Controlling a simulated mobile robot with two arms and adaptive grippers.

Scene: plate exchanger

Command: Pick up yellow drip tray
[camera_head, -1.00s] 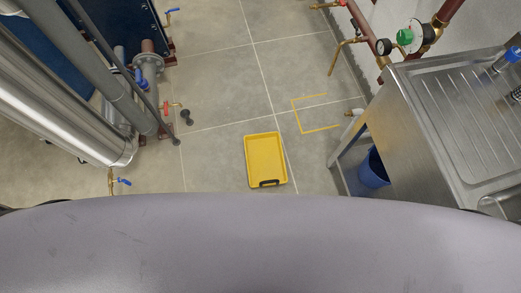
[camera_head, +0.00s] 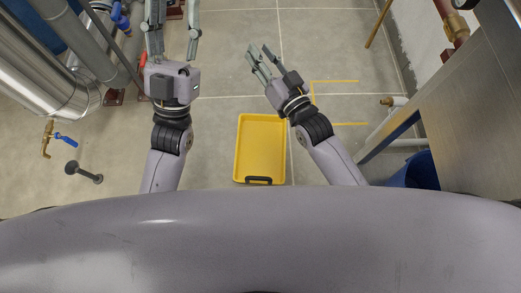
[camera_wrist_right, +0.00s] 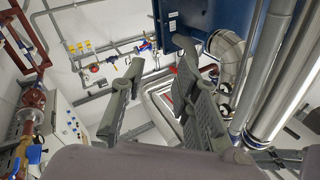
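The yellow drip tray (camera_head: 260,143) lies flat on the grey tiled floor in the middle of the head view. It looks empty, and its black handle (camera_head: 258,180) is at the near edge. My right gripper (camera_head: 260,54) is above and beyond the tray's far edge in the picture, clear of it. Its fingers are apart with nothing between them, as the right wrist view (camera_wrist_right: 160,78) also shows. My left gripper (camera_head: 172,28) is up and left of the tray, with its fingers spread and empty. The tray is not visible in the right wrist view.
A steel sink unit (camera_head: 465,110) and a blue bucket (camera_head: 416,172) stand on the right. Large metal pipes (camera_head: 45,75) and a valve with a blue handle (camera_head: 62,140) are on the left. Yellow floor tape (camera_head: 350,124) lies right of the tray. The floor around the tray is clear.

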